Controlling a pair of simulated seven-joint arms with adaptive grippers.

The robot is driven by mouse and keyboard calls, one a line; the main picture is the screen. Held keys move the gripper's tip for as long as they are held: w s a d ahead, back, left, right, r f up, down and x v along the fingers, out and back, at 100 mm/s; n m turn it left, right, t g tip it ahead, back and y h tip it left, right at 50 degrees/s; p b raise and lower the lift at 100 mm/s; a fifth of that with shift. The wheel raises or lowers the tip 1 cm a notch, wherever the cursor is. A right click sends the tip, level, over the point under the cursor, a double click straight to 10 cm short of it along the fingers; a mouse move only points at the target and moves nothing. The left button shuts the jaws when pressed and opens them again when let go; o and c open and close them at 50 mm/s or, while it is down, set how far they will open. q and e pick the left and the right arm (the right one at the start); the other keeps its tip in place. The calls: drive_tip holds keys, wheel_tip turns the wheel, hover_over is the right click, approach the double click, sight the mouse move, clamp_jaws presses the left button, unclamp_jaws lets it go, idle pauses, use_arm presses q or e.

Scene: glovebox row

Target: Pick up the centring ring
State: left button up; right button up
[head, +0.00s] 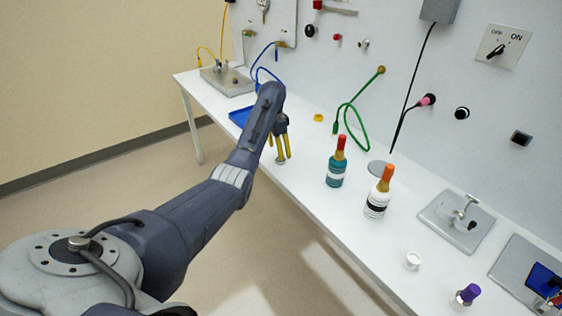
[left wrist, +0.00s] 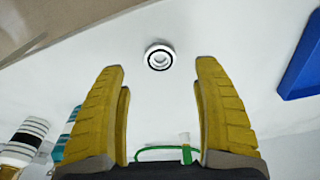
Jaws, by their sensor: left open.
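The centring ring (left wrist: 158,56) is a small pale ring with a dark band, lying flat on the white bench. In the head view it shows as a small grey piece (head: 280,161) near the bench's front edge, just below my left gripper (head: 279,153). My left gripper is open and empty. In the left wrist view its yellow fingers (left wrist: 160,66) stand wide apart, and the ring appears between and just beyond their tips, touching neither. My right gripper is in neither view.
A blue tray (head: 239,117) lies left of the gripper. A teal bottle (head: 336,168) and a white striped bottle (head: 377,199) stand to the right. A green hose (head: 352,122) rises behind. A white cap-like piece (head: 412,260) and a purple-topped bottle (head: 467,294) sit farther right.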

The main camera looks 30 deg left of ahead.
use_arm(q)
drive_tip(key=shift+w+d+f, duration=0.1)
drive_tip(key=shift+w+f, duration=0.05)
drive_tip(key=shift+f, duration=1.1)
drive_tip(key=shift+w+d+f, duration=0.1)
drive_tip(key=shift+f, duration=1.15)
drive_tip(key=shift+c, duration=0.5)
drive_tip(key=c, duration=1.2)
drive_tip(key=shift+r, duration=0.1)
drive_tip(key=shift+c, duration=0.2)
